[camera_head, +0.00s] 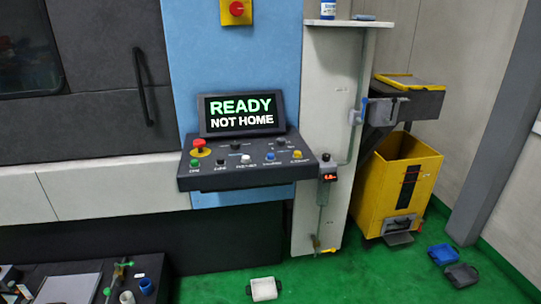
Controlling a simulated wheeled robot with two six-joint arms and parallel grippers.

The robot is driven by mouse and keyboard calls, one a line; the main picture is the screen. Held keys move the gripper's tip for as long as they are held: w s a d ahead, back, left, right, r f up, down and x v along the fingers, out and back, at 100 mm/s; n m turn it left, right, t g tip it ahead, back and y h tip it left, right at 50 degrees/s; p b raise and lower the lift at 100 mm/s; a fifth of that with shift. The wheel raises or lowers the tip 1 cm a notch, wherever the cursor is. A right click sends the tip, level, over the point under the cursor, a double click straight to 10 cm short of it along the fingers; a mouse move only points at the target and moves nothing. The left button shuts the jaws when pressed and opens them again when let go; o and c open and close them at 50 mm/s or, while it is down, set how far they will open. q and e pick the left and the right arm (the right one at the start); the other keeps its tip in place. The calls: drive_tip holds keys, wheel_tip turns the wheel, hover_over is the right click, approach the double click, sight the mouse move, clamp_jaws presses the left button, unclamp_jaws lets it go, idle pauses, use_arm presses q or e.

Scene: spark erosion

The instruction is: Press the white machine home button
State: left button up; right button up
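The white button (246,160) sits in the lower row of the sloped dark control panel (240,180), between a black button and a blue one. Its label below is too small to read surely. The screen (241,113) above the panel shows "READY" in green and "NOT HOME" in white. Neither of my grippers is in view, and nothing covers the button.
A red emergency knob (198,146) and a green button (195,163) are at the panel's left; a yellow button (297,155) is at its right. A yellow bin (405,175) stands right.

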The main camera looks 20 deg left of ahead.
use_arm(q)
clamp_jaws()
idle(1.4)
